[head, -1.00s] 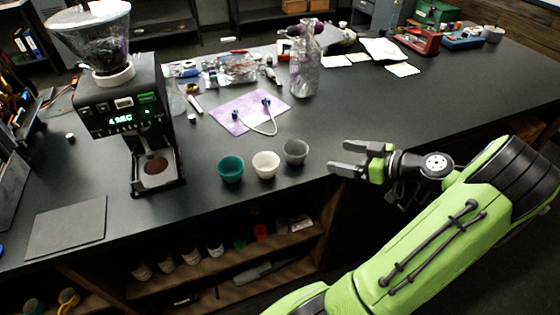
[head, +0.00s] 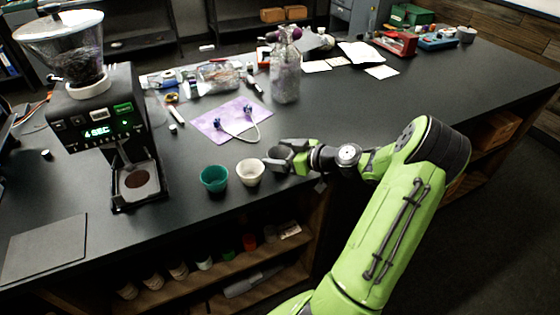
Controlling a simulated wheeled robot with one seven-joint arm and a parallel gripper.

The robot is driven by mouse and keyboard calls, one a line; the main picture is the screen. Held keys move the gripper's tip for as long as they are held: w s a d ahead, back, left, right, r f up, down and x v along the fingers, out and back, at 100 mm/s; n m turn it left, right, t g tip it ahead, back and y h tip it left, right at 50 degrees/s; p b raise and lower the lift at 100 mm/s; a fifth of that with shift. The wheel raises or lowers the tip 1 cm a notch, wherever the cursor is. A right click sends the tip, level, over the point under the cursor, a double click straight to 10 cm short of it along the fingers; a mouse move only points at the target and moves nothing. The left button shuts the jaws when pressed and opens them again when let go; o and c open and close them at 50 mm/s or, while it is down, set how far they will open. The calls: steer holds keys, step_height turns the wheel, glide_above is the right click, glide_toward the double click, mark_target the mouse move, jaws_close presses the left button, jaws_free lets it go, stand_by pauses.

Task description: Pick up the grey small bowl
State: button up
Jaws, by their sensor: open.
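The grey small bowl (head: 280,154) stands on the dark counter, to the right of a white bowl (head: 250,172) and a teal bowl (head: 214,179). My gripper (head: 276,155) has come in from the right and is open, with its fingers around the grey bowl, one on the near side and one on the far side. The fingers hide much of the grey bowl. I cannot tell whether they touch it.
A coffee grinder (head: 104,120) stands on the left, with a grey mat (head: 45,247) in front of it. A purple cloth (head: 226,120) with a cable and a glass bottle (head: 285,70) are behind the bowls.

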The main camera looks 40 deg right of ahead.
steer(key=c, duration=0.8)
steer(key=shift+r, duration=0.1)
